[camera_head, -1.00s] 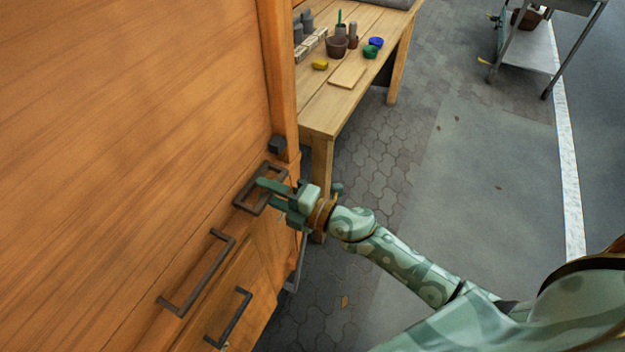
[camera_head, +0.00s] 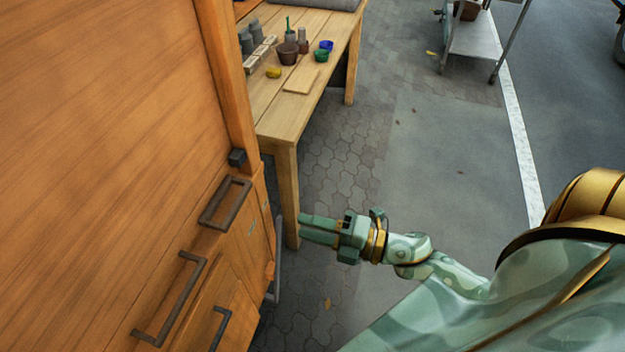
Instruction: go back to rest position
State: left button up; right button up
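My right arm comes in from the lower right. My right gripper (camera_head: 318,229) hangs in free air to the right of the wooden cabinet (camera_head: 110,140), clear of its handles. The cabinet has a dark upper handle (camera_head: 225,202), a longer dark handle (camera_head: 178,300) and a lower handle (camera_head: 220,328). My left gripper is not in view.
A wooden workbench (camera_head: 290,118) stands behind the gripper, bearing a brown pot (camera_head: 287,53), green and blue bowls, a yellow object and a board (camera_head: 301,80). A metal table (camera_head: 470,35) stands at the back right. The paved floor between is clear.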

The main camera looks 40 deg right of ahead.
dwell(0.4)
jog(key=s+d+f+m+g+h, duration=0.1)
jog(key=d+f+m+h, duration=0.35)
jog(key=f, duration=0.35)
jog(key=s+d+f+m+g+h, duration=0.1)
jog(key=d+f+m+h, duration=0.25)
jog(key=f+m, duration=0.4)
jog(key=s+d+f+m+g+h, duration=0.1)
jog(key=s+d+f+m+g, duration=0.1)
jog(key=s+f, duration=0.3)
jog(key=s+d+f+m+g+h, duration=0.15)
jog(key=s+f, duration=0.25)
jog(key=f, duration=0.4)
jog(key=s+f+m+g+h, duration=0.1)
jog(key=s+f+m+g, duration=0.15)
jog(key=s+f, duration=0.5)
jog(key=s+f+m+g, duration=0.2)
jog(key=s+f+g, duration=0.15)
jog(key=s, duration=0.65)
jog(key=s+a+f+m+g, duration=0.2)
jog(key=s+a+f, duration=0.1)
jog(key=s+a, duration=0.4)
jog(key=shift+s+g, duration=0.35)
jog(key=shift+s, duration=0.85)
